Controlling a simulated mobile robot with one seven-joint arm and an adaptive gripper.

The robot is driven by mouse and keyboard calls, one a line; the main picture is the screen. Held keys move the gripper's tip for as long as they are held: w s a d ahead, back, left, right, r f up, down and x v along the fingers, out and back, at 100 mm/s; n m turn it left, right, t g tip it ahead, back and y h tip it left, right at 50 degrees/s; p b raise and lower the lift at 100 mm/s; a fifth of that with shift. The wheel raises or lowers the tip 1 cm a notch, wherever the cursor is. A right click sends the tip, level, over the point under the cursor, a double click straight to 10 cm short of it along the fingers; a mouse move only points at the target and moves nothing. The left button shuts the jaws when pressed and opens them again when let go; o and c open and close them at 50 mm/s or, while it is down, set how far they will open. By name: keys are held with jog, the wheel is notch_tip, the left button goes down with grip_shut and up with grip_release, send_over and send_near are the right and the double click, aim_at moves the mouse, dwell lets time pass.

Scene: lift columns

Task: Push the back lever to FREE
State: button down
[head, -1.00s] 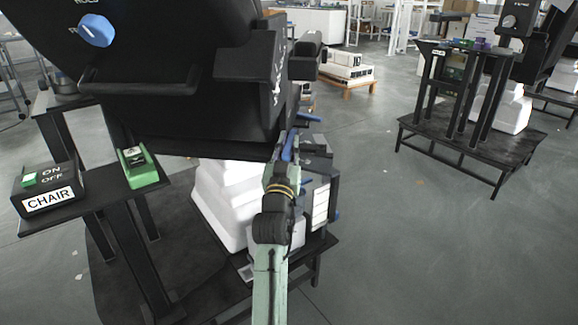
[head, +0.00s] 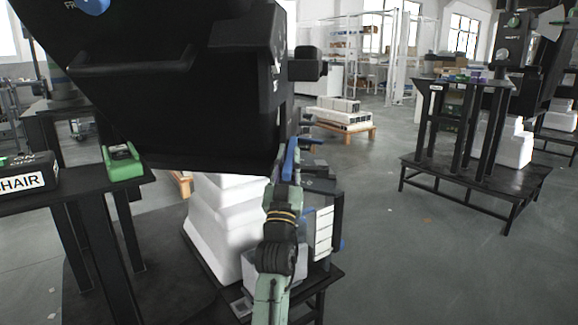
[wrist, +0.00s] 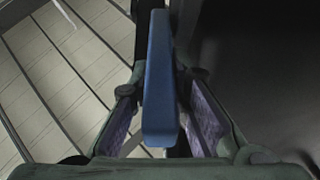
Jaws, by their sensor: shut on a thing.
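A long blue lever (head: 290,158) sticks up beside the right edge of the large black chair part (head: 180,100) in the head view. In the wrist view the blue lever (wrist: 160,80) runs lengthwise between the two purple-padded fingers of my gripper (wrist: 162,100). My gripper is shut on it, though a dark gap seems to show beside the right finger. In the head view my gripper (head: 284,180) is at the lever's lower part. No FREE marking is readable near the lever; its base is hidden.
A white stepped base (head: 222,225) stands below the chair part. A CHAIR box (head: 28,178) and a green switch box (head: 122,164) are at left. Open floor (head: 380,260) lies to the right.

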dwell(0.3)
jog(key=c, duration=1.5)
grip_release()
